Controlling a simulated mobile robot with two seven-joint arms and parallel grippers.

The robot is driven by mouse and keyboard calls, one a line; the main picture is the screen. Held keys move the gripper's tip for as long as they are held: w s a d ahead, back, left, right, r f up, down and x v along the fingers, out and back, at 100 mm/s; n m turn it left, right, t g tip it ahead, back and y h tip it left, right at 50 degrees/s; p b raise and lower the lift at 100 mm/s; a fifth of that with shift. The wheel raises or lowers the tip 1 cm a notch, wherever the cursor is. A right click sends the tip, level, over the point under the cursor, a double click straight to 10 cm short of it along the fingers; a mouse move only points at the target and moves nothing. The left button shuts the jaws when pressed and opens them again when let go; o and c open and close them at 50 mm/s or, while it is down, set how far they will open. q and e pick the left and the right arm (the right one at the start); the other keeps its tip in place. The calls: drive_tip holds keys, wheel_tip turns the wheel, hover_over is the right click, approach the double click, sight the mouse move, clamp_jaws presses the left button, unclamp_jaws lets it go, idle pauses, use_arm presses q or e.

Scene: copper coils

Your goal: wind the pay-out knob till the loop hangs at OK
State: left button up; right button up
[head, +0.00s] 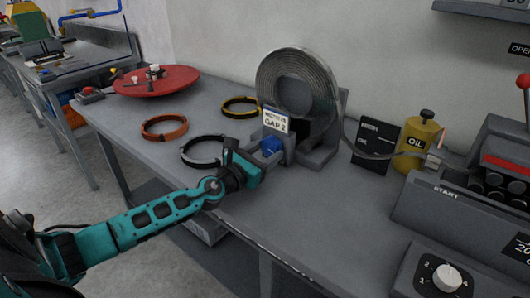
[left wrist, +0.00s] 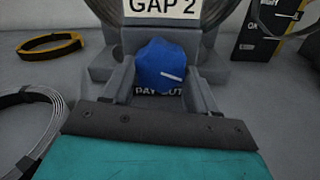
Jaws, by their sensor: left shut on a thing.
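The blue pay-out knob (head: 271,145) is on the front of the stand under a large grey coil (head: 267,82). In the left wrist view the knob (left wrist: 158,66) has a white mark pointing right, above a PAY OUT label (left wrist: 158,91). My left gripper (head: 265,151) is shut on the knob, one finger on each side. A thin strand (head: 348,142) leaves the coil and sags rightward across a dark gauge board (head: 372,136). My right gripper is not seen.
A sign reading GAP 2 (head: 275,123) stands above the knob. Black (head: 203,151), orange (head: 164,125) and yellow (head: 240,107) rings lie to the left, near a red disc (head: 157,81). A yellow OIL bottle (head: 421,135) and a START console (head: 455,208) stand right.

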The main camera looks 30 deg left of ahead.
use_arm(q)
drive_tip(key=o, duration=1.1)
drive_tip(key=shift+c, duration=0.2)
drive_tip(key=s, duration=0.4)
drive_tip(key=s+b, duration=0.1)
drive_tip(key=s, duration=0.3)
drive_tip(key=s+a, duration=0.1)
drive_tip(key=s, duration=0.3)
drive_tip(key=shift+f, duration=0.1)
drive_tip(key=shift+s+b, duration=0.35)
drive_tip(key=shift+s, duration=0.1)
